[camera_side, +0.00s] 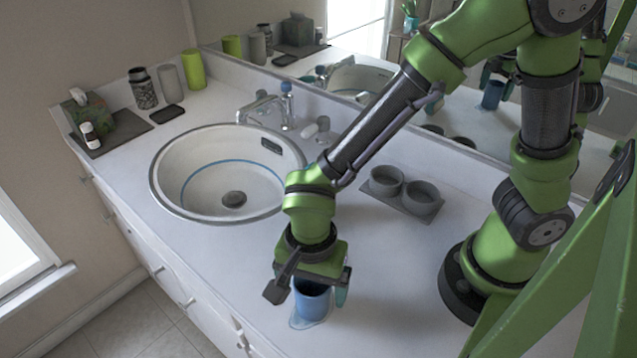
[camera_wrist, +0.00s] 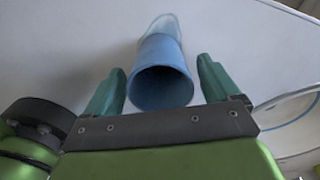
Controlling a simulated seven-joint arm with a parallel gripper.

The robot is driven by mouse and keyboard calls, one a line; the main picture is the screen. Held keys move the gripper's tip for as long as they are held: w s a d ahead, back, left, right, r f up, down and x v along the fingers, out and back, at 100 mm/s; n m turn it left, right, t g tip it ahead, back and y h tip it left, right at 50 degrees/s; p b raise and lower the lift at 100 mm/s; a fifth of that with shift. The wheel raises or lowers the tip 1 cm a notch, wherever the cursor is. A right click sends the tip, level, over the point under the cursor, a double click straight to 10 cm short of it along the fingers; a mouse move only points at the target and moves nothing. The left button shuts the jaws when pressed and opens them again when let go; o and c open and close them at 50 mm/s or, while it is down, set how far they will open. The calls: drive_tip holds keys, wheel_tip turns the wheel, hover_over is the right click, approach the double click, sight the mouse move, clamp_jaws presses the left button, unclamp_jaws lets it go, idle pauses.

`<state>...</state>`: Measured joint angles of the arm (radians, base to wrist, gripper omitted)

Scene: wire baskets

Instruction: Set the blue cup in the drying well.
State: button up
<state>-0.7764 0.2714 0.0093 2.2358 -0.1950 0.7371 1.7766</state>
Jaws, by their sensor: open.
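The blue cup (camera_side: 311,302) stands upright on the white counter near its front edge. In the wrist view the cup (camera_wrist: 161,78) shows its open mouth between the fingers, with a gap on either side. My gripper (camera_side: 316,287) is right above and around the cup's top in the side view. Its two green fingers (camera_wrist: 163,90) are open and apart from the cup. A grey holder with two round wells (camera_side: 428,212) lies on the counter behind and to the right of the cup. Both wells look empty. Which one is the drying well I cannot tell.
A round sink (camera_side: 165,202) with a faucet (camera_side: 265,104) is to the left. Bottles, a dark tray (camera_side: 112,138) and a tissue box stand at the far left. A mirror (camera_side: 470,125) runs along the back. The counter between cup and wells is clear.

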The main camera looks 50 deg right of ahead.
drive_tip(key=c, duration=0.9)
drive_tip(key=shift+r, duration=0.7)
drive_tip(key=shift+r, duration=2.4)
